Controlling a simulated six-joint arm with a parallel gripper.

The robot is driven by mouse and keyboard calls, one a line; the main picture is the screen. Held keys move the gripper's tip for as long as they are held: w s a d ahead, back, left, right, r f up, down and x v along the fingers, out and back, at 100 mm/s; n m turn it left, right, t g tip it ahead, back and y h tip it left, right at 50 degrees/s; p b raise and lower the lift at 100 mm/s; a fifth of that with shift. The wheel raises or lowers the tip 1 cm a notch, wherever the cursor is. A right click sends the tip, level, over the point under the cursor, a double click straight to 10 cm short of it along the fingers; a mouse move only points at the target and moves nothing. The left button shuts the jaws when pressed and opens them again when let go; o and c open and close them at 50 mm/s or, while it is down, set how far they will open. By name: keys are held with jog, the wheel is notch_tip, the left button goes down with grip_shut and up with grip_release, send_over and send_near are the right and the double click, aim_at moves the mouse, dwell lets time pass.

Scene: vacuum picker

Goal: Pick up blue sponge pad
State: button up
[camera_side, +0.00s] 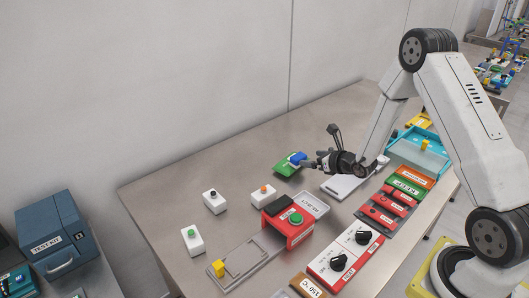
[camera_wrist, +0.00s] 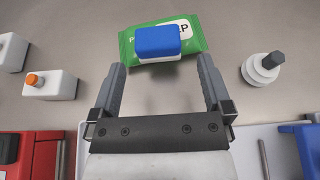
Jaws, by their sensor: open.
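The blue sponge pad (camera_wrist: 158,40) has a blue top and a white lower layer. It lies on a green packet (camera_wrist: 190,27) with white markings on the table. In the side view the pad (camera_side: 297,158) and the packet (camera_side: 285,167) show just left of my gripper (camera_side: 308,163). In the wrist view my gripper (camera_wrist: 160,75) is open, with its two fingers apart and nothing between them. The pad is ahead of the fingertips, roughly centred between them. I cannot tell how high the fingers are above the table.
A white box with an orange button (camera_wrist: 50,84) is at the left. The red press box (camera_side: 288,230) and red switch panel (camera_side: 345,256) stand nearer the front. Bare table surrounds the packet's far side.

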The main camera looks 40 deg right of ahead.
aim_at(301, 157)
jog(key=shift+x, duration=1.15)
jog(key=shift+x, duration=2.6)
jog(key=shift+a+f, duration=0.1)
jog(key=shift+a, duration=0.05)
jog(key=c, duration=1.2)
jog(key=shift+o, duration=0.2)
